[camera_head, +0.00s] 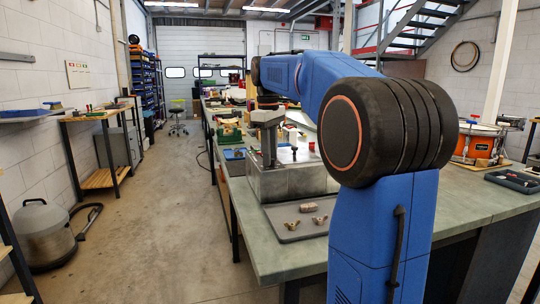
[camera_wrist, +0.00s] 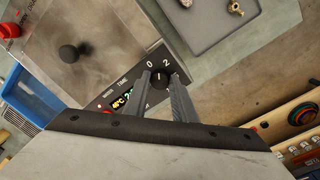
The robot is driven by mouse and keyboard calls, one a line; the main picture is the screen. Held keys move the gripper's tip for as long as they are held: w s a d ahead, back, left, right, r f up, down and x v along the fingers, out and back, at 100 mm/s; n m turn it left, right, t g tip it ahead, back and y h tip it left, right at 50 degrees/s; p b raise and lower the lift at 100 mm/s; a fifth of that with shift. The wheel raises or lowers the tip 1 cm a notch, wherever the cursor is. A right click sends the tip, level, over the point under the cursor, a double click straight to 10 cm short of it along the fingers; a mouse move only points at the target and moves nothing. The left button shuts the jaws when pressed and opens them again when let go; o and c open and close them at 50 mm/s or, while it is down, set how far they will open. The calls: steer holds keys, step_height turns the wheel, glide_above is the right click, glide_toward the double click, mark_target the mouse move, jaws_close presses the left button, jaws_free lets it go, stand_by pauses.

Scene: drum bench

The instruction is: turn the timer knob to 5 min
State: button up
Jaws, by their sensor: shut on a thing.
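The timer knob (camera_wrist: 160,79) is a small black round knob on the dark front panel of a grey metal machine (camera_head: 290,182). In the wrist view the digits 0 and 2 show on the panel beyond it. A small pale mark shows on the knob, but I cannot tell its exact setting. My gripper (camera_wrist: 161,86) has its two grey fingers on either side of the knob, shut on it. A small lit display (camera_wrist: 122,100) is beside the knob, partly hidden by a finger. In the head view my gripper is above the machine, and the knob is not visible.
A grey tray (camera_head: 284,232) with brass wing nuts and a small block lies before the machine; part of it shows in the wrist view. A black knob (camera_wrist: 70,53) stands on the machine's top. An orange drum (camera_head: 476,147) stands at the right on the bench.

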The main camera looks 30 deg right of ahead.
steer(key=m, duration=0.4)
steer(key=shift+w+m, duration=0.1)
steer(key=shift+m, duration=0.2)
steer(key=m, duration=0.3)
steer(key=shift+m, duration=0.4)
steer(key=m, duration=0.4)
steer(key=shift+g, duration=0.3)
steer(key=shift+m, duration=1.8)
steer(key=shift+w+m, duration=0.1)
steer(key=shift+m, duration=0.2)
steer(key=o, duration=1)
steer(key=shift+o, duration=0.2)
step_height(320, 180, up, 12)
steer(key=shift+w+a, duration=0.15)
steer(key=shift+w, duration=0.05)
